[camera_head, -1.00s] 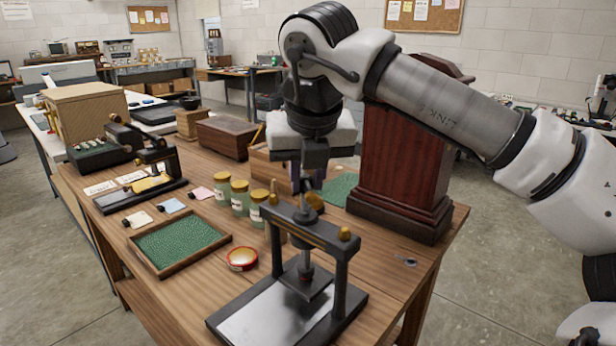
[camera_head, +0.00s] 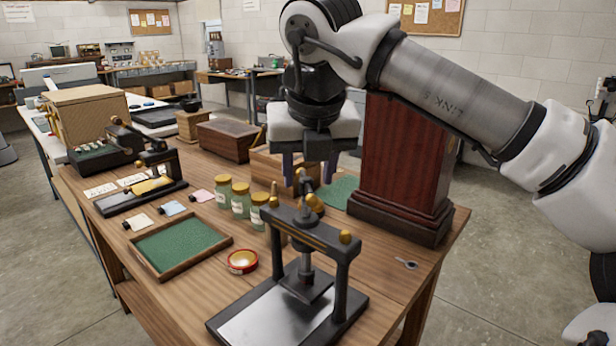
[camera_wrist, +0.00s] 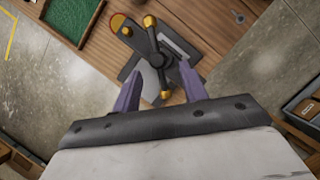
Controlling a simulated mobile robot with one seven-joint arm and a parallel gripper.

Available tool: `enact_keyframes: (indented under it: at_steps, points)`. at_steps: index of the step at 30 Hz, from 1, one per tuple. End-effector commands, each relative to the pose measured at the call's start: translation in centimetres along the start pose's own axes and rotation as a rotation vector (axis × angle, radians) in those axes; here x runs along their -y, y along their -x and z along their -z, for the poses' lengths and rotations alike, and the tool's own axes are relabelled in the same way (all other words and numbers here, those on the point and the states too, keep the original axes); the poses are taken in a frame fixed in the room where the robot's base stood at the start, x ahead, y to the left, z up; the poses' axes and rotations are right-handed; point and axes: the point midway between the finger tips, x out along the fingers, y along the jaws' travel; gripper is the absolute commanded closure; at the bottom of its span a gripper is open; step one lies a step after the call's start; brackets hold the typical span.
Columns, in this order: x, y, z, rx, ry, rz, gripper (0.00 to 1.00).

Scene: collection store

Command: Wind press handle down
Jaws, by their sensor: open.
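The black press (camera_head: 350,275) stands at the front of the wooden bench, with two posts, a crossbar, a central screw and a pale metal base plate. Its handle (camera_head: 304,188) sits on top of the screw, partly hard to make out against the gripper and the things behind. In the wrist view the handle (camera_wrist: 152,40) shows as dark bars with brass knobs. My gripper (camera_head: 308,178) is open and empty above the press, pointing down. In the wrist view its two purple fingers (camera_wrist: 160,70) stand apart, appearing on either side of the handle's hub; contact cannot be told.
A tall dark red wooden case (camera_head: 405,165) stands close right of the gripper. Several yellow-lidded jars (camera_head: 240,200), a red-rimmed tin (camera_head: 242,262) and a green-lined tray (camera_head: 155,270) lie left of the press. A small metal key-like item (camera_head: 407,263) lies to the right.

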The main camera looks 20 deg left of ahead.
Motion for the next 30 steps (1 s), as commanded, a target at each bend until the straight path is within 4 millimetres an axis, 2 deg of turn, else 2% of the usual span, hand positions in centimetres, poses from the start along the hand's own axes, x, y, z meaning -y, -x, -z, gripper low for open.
enact_keyframes:
  at_steps: [9,15,21,30]
  points:
    - [-0.1,7.4,-0.1,0.003,0.001,-0.003,0.57]
    - [-0.1,10.8,-0.1,0.003,0.001,-0.003,0.57]
    - [0.0,12.0,0.0,0.002,0.001,-0.001,0.57]
    - [0.0,12.0,0.0,0.001,0.0,-0.001,0.57]
